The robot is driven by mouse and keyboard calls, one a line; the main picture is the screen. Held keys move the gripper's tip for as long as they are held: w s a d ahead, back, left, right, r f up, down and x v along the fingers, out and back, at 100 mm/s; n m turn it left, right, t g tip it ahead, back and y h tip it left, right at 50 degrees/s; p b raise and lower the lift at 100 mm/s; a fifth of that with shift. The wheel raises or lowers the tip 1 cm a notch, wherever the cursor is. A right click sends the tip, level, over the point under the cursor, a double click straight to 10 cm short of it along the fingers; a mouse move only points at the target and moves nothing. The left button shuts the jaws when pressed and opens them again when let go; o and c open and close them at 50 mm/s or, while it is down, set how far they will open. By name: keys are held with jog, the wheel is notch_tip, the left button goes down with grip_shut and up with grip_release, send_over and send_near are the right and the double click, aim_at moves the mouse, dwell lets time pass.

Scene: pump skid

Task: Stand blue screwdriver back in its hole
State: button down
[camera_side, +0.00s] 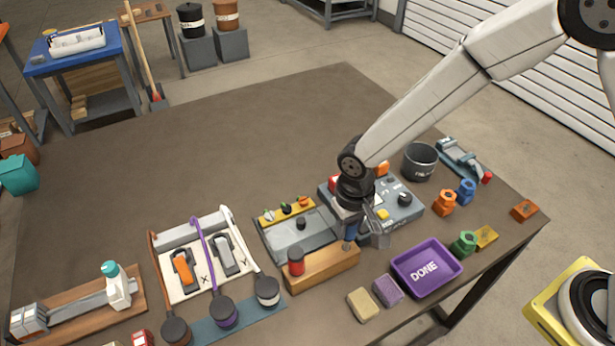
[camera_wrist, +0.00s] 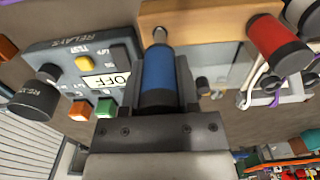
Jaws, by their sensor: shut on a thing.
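My gripper (camera_side: 354,222) is shut on the blue screwdriver (camera_side: 349,232) and holds it over the right end of a wooden block (camera_side: 318,271). In the wrist view the blue handle (camera_wrist: 158,76) lies between the jaws, and its short metal shaft points at the block (camera_wrist: 205,18). The shaft meets the block's surface in the picture; I cannot tell whether its tip is in a hole. The hole itself is hidden. A red screwdriver (camera_side: 296,261) stands upright at the block's left end and also shows in the wrist view (camera_wrist: 278,42).
A grey relay panel (camera_side: 405,212) with knobs and buttons lies just behind my gripper. A grey tray (camera_side: 300,246) is behind the block. A purple DONE tray (camera_side: 426,267) and sponge-like blocks (camera_side: 364,303) are to the right. The table's back left is clear.

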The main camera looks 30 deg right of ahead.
jog(key=shift+f, duration=1.35)
dwell(0.3)
jog(key=shift+c, duration=1.4)
grip_release()
jog(key=shift+r, duration=0.1)
jog(key=shift+r, duration=3.8)
jog(key=s+d+r+t, duration=0.1)
jog(key=s+d, duration=0.3)
jog(key=d, duration=0.5)
jog(key=s+d+r+t, duration=0.1)
jog(key=s+d+r, duration=0.2)
jog(key=d, duration=0.7)
jog(key=shift+s+t, duration=0.3)
jog(key=shift+s, duration=0.4)
